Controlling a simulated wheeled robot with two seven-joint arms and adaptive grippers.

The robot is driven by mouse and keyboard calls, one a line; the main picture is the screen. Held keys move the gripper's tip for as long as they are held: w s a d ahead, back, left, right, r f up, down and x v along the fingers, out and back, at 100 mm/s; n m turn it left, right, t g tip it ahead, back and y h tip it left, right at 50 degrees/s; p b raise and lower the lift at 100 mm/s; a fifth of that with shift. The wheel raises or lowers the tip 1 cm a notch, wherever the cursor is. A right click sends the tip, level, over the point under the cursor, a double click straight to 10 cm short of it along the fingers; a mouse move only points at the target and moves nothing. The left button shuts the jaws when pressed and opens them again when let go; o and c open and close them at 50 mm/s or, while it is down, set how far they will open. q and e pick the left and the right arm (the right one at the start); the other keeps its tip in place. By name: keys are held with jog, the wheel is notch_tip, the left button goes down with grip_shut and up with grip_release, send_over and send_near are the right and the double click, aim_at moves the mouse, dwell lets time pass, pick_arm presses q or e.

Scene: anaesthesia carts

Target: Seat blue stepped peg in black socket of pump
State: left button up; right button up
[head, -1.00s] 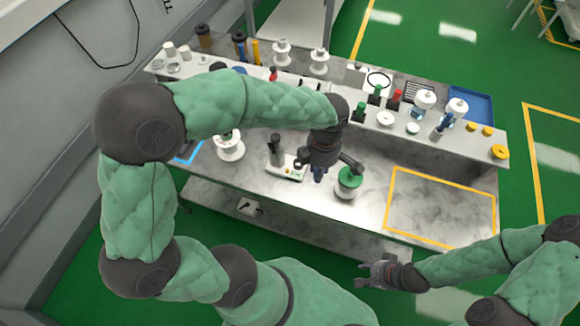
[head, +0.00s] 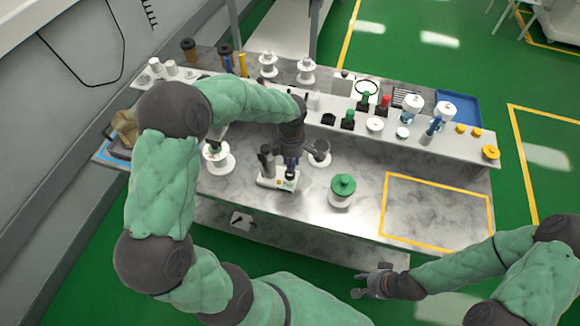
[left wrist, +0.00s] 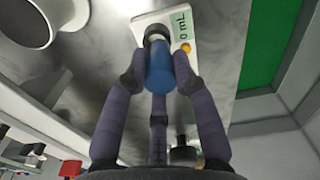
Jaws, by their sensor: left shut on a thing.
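The pump (head: 268,183) is a small white box with a display and a dark upright part, standing on the marble counter. My left gripper (head: 290,171) is over its right part and points down. In the left wrist view its fingers are shut around the blue stepped peg (left wrist: 159,68). A dark ring, which looks like the black socket (left wrist: 157,31), shows at the peg's far end, against the white pump (left wrist: 187,18). I cannot tell whether the peg is inside the socket or just above it. My right gripper (head: 364,284) is empty and looks open, low in front of the counter.
A green-lidded jar (head: 342,189) stands right of the pump, and a grey-white round holder (head: 318,155) is close behind the gripper. A white spool (head: 217,160) stands to the left. The yellow-outlined area (head: 437,210) is clear. A raised shelf with several items runs along the back.

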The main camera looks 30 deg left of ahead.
pick_arm(q)
jog(key=shift+w+a+f+b, duration=0.1)
jog(key=shift+a+f+b, duration=0.1)
jog(key=shift+f, duration=0.8)
jog(key=shift+w+a+f+b, duration=0.1)
jog(key=shift+a+f+b, duration=0.05)
jog(key=shift+f, duration=0.85)
jog(key=shift+f, duration=0.2)
jog(key=o, duration=0.9)
jog(key=shift+o, duration=0.2)
jog(key=shift+r, duration=0.15)
jog(key=shift+r, duration=0.2)
notch_tip(320, 180, up, 12)
jog(key=shift+f+p, duration=0.1)
jog(key=shift+p, duration=0.85)
